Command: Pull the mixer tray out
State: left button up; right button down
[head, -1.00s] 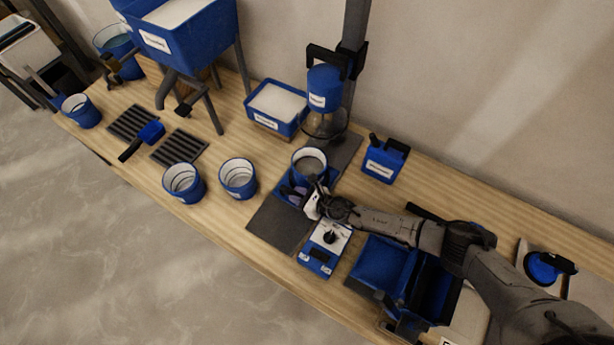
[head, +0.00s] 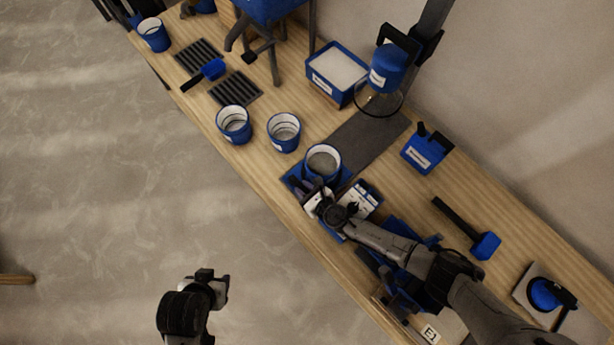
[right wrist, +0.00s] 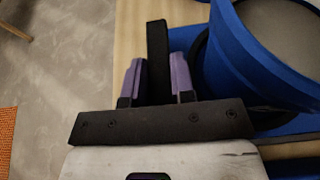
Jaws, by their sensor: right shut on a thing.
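The mixer tray (head: 293,174) is a flat blue tray at the table's front edge, with a blue bucket (head: 323,162) of grey material upright on it. My right gripper (head: 301,187) is at the tray's front side. In the right wrist view its purple fingers (right wrist: 157,80) are shut on the tray's upright black handle (right wrist: 157,45). The bucket (right wrist: 243,60) stands just right of the fingers there. The mixer (head: 388,68), with a blue head and a wire whisk, is behind the tray, apart from it. My left gripper (head: 217,288) hangs over the floor; its fingers are unclear.
A dark mat (head: 365,138) lies bare between tray and mixer. Two blue buckets (head: 284,132) (head: 234,125) stand left of the tray. A control box (head: 361,198) and blue bin (head: 405,235) sit close on the right. A mallet (head: 485,245) lies further right.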

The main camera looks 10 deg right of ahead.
jog(key=c, duration=1)
grip_release()
jog(key=shift+o, duration=0.2)
jog(key=shift+s+d+r, duration=0.15)
jog(key=shift+s+d, duration=0.05)
jog(key=p+v, duration=0.3)
jog(key=v, duration=1)
jog(key=shift+s+p, duration=0.1)
jog(key=shift+p, duration=0.25)
jog(key=shift+a, duration=0.15)
